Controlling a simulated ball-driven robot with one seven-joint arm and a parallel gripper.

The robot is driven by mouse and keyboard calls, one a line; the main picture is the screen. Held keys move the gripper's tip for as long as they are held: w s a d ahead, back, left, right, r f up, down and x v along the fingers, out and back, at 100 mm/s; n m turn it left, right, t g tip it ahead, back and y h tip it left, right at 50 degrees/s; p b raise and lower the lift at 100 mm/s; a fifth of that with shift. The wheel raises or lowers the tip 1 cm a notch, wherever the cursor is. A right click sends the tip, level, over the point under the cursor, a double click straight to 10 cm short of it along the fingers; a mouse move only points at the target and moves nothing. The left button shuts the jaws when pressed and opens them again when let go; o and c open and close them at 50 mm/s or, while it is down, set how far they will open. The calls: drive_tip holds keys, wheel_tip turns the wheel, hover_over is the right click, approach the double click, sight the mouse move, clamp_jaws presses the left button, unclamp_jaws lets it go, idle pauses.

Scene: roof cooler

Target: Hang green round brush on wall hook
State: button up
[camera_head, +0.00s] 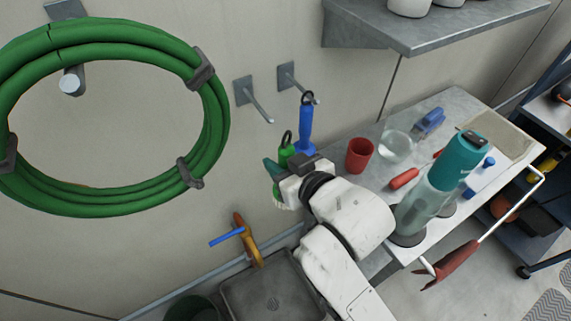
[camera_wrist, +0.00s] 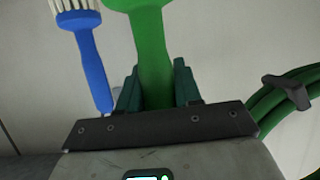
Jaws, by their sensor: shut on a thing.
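My gripper (camera_head: 281,172) is shut on the green round brush (camera_head: 286,153), which is upright with its dark loop at the top. In the wrist view the brush's green handle (camera_wrist: 152,55) stands between the two teal fingers (camera_wrist: 156,88). Its lower part is mostly hidden by the gripper in the head view. Two grey wall hooks show: the left hook (camera_head: 255,104) is bare, above and left of the brush. The right hook (camera_head: 287,77) has a blue brush (camera_head: 305,128) hanging on it; the blue brush also shows in the wrist view (camera_wrist: 91,68). The green brush looks apart from the left hook.
A green hose coil (camera_head: 215,120) hangs on the wall at left. A shelf (camera_head: 430,32) juts out above right. The side table (camera_head: 375,128) holds a red cup (camera_head: 360,155), a glass bowl (camera_head: 397,145) and a teal bottle (camera_head: 461,158). An orange-handled tool (camera_head: 247,240) is below left.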

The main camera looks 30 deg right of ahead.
drive_tip(key=r+b+x, duration=0.1)
drive_tip(key=x, duration=0.7)
drive_tip(key=shift+w+d+r+b, duration=0.2)
drive_tip(key=shift+w+r+b, duration=0.15)
drive_tip(key=shift+w, duration=0.25)
idle(0.4)
idle(0.6)
drive_tip(key=o, duration=1.1)
drive_tip(key=shift+o, duration=0.2)
